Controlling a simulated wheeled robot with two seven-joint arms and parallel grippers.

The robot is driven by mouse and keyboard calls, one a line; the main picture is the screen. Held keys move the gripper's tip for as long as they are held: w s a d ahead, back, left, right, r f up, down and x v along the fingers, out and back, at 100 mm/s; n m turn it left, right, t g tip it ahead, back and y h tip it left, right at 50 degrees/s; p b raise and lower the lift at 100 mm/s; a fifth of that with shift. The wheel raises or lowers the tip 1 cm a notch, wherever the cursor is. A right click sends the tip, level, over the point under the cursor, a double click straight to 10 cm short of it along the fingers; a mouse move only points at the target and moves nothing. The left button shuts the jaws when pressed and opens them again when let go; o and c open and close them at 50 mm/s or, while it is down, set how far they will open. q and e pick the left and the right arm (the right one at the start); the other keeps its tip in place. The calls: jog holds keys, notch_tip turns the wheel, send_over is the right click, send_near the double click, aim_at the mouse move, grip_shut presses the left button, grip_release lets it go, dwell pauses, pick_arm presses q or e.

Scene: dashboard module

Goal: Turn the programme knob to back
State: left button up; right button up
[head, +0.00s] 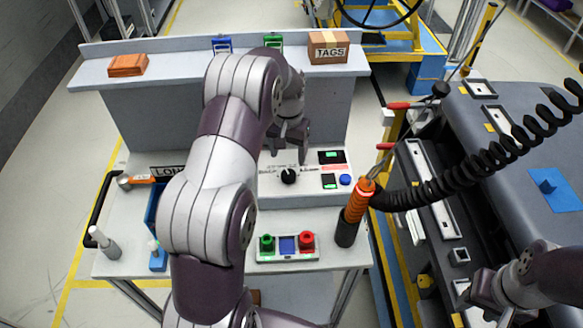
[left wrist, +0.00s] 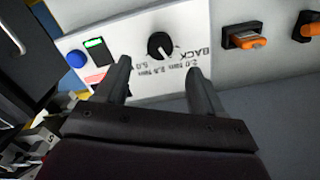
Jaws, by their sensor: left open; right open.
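The programme knob (head: 288,176) is a round black knob on the white sloped control panel (head: 270,188). In the left wrist view the knob (left wrist: 160,45) shows with printed settings around it, and the word BACK (left wrist: 205,60) is on its right. A small white mark shows at the knob's lower right side. My left gripper (head: 289,153) is open and empty just above and behind the knob. In the left wrist view its two fingers (left wrist: 159,68) are apart, one on each side below the knob, not touching it. My right gripper (head: 475,295) is far off at lower right.
The panel also has green displays (head: 331,157) and a blue button (head: 345,180). An orange-handled tool (head: 358,200) stands in a black holder right of the panel. A tray with green and red parts (head: 287,256) lies in front. A coiled black cable (head: 490,155) hangs at right.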

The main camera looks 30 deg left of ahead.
aim_at(289, 174)
pick_arm(q)
notch_tip(289, 174, down, 8)
jog(key=shift+w+r+p, duration=0.1)
jog(key=shift+p, duration=0.7)
jog(key=c, duration=1.1)
